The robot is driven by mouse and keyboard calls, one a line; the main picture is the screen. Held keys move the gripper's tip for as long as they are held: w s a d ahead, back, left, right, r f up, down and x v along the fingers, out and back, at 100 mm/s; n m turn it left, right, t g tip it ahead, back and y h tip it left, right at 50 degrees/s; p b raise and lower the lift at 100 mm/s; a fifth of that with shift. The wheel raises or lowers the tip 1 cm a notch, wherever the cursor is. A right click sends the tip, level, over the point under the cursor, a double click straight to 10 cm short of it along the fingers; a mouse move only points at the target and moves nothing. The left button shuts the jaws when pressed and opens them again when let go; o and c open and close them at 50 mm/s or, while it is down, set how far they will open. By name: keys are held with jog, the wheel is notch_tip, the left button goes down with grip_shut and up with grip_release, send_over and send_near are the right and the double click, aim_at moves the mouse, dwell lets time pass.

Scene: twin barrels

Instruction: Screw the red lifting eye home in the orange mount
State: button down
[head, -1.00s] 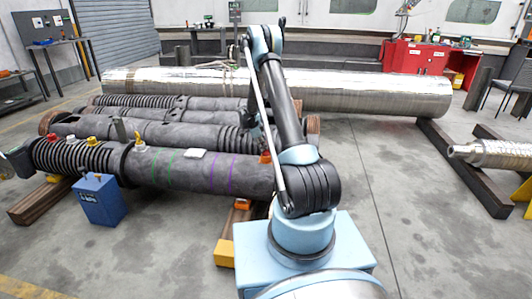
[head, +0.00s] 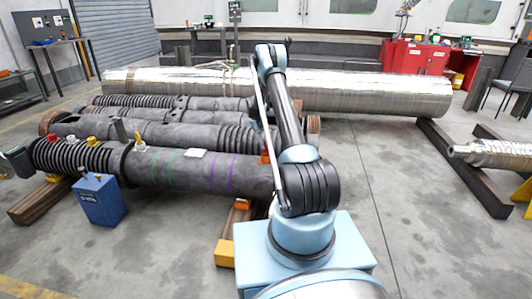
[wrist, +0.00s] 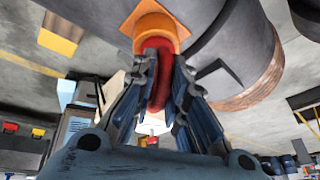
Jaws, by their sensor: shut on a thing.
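The red lifting eye (wrist: 160,92) is between the two fingers of my gripper (wrist: 163,64) in the wrist view, and the gripper is shut on it. The orange mount (wrist: 152,22) sits on the dark barrel at the top of that view. The eye's upper end meets the mount's round opening, in line with it as far as I can see. The thread is hidden, so I cannot tell how deep it sits. In the head view the mount (head: 265,157) is a small orange patch beside my arm. The gripper and the eye are not distinguishable there.
Dark barrels (head: 200,170) lie on wooden supports, with small red and yellow fittings on the near one. A blue box (head: 100,200) stands at the left. A long shiny cylinder (head: 350,93) lies behind. The floor (head: 410,220) right of my base is clear.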

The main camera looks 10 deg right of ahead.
jog(key=c, duration=1.5)
grip_release()
jog(key=shift+d, duration=0.1)
notch_tip(320, 180, up, 10)
jog(key=shift+r, duration=0.25)
